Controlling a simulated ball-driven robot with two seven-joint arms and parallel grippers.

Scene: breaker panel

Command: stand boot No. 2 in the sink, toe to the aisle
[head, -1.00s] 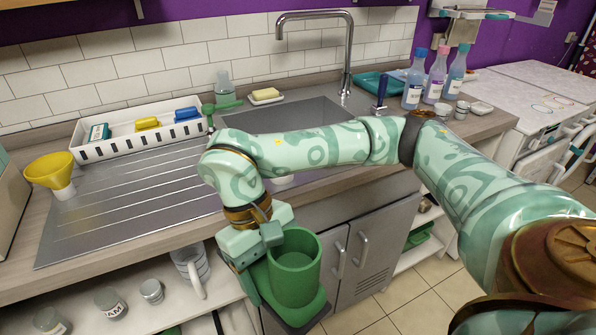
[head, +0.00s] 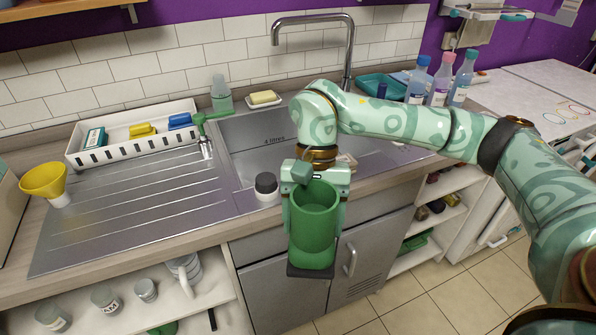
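A green boot (head: 314,235) with a dark sole is in my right gripper (head: 315,195). The gripper's fingers close on both sides of the boot's shaft, just below its open top. The boot hangs roughly upright in front of the sink cupboard doors, outside the basin. Its toe end seems to face the viewer, and I can read no number on it. The steel sink (head: 238,150) lies behind the gripper, with a "4 litres" mark on its back wall. My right arm hides part of the basin. My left gripper is out of view.
A dark-lidded jar (head: 266,187) stands at the sink's front left. The tap (head: 348,55) rises behind the basin. A white rack (head: 130,145), yellow funnel (head: 45,181) and draining board (head: 130,210) lie left. Bottles (head: 438,80) stand right.

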